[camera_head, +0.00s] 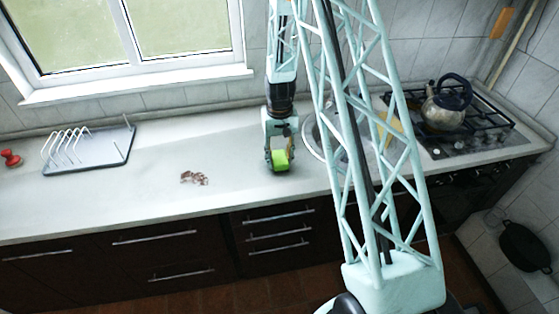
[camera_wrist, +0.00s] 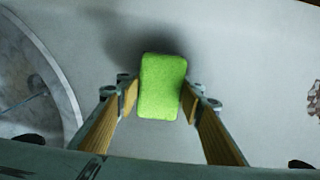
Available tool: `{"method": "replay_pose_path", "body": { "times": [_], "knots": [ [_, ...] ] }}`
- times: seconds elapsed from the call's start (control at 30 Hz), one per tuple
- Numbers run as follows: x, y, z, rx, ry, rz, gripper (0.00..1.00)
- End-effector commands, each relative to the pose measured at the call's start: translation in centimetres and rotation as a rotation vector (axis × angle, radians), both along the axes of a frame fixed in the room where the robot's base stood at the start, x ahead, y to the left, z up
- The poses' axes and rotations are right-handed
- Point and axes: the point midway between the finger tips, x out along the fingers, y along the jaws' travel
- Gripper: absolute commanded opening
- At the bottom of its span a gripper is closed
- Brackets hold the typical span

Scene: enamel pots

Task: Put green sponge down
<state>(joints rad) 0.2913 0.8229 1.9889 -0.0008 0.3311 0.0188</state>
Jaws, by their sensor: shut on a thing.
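The green sponge (camera_head: 281,157) is between the fingers of my gripper (camera_head: 279,165) in the head view, close over the white countertop (camera_head: 240,165). In the wrist view the sponge (camera_wrist: 162,85) is a bright green block with rounded corners, and my gripper (camera_wrist: 160,100) is shut on its two sides. A dark shadow lies on the counter just beyond the sponge. I cannot tell whether the sponge touches the counter.
A brown patch of crumbs or dirt (camera_head: 194,178) lies left of my gripper. A dish rack (camera_head: 90,150) and a red object (camera_head: 10,158) are at far left. A round sink (camera_wrist: 35,85) is beside the gripper. A kettle (camera_head: 447,106) stands on the stove (camera_head: 470,140).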

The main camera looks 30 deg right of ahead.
Motion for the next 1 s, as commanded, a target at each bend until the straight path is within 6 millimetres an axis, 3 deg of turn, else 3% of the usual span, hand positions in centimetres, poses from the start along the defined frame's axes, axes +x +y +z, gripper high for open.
{"method": "replay_pose_path", "body": {
  "times": [0.3, 0.33, 0.47, 1.0],
  "knots": [
    [-0.01, 0.0, -0.38, 0.0, 0.0, 0.0, 0.25],
    [-0.01, 0.0, -0.35, 0.0, 0.0, 0.0, 0.36],
    [-0.01, 0.0, -0.3, 0.0, 0.0, 0.0, 0.48],
    [0.0, 0.0, 0.13, 0.0, 0.0, 0.0, 0.48]
  ]
}}
